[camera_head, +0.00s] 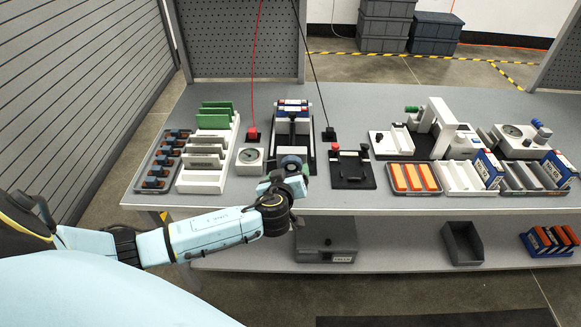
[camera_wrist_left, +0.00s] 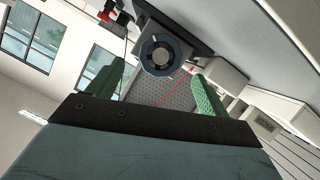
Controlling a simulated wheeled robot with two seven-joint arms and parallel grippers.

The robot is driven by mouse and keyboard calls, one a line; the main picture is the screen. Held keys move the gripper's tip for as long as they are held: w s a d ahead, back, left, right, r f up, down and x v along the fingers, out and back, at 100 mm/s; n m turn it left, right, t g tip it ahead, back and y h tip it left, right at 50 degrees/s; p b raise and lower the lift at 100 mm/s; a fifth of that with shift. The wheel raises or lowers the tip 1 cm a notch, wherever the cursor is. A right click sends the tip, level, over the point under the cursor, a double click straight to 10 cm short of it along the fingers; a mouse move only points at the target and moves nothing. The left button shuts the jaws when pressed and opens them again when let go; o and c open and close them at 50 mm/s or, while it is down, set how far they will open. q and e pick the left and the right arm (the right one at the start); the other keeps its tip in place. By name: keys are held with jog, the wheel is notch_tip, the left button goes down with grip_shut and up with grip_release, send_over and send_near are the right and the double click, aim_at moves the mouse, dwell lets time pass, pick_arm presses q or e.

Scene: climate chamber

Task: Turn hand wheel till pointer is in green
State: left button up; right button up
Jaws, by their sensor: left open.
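The hand wheel (camera_head: 291,162), a dark round ring with a paler hub, faces the front of a black-based fixture. It also shows in the left wrist view (camera_wrist_left: 160,54), ahead of and between my fingers. My left gripper (camera_head: 294,175) is at the bench's front edge, just in front of the wheel and partly covering it. Its green fingers (camera_wrist_left: 160,88) stand apart on either side, with no clear contact with the wheel. A round gauge (camera_head: 250,156) in a white box sits left of the fixture; its pointer and green zone are too small to read. My right gripper is not in view.
White racks (camera_head: 203,180) stand left of the gauge. A black fixture with a red knob (camera_head: 352,170) stands close on the right. Another gauge unit (camera_head: 514,139) stands far right.

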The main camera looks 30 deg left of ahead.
aim_at(290, 166)
pick_arm(q)
jog(key=shift+b+x, duration=0.35)
jog(key=shift+x, duration=2.4)
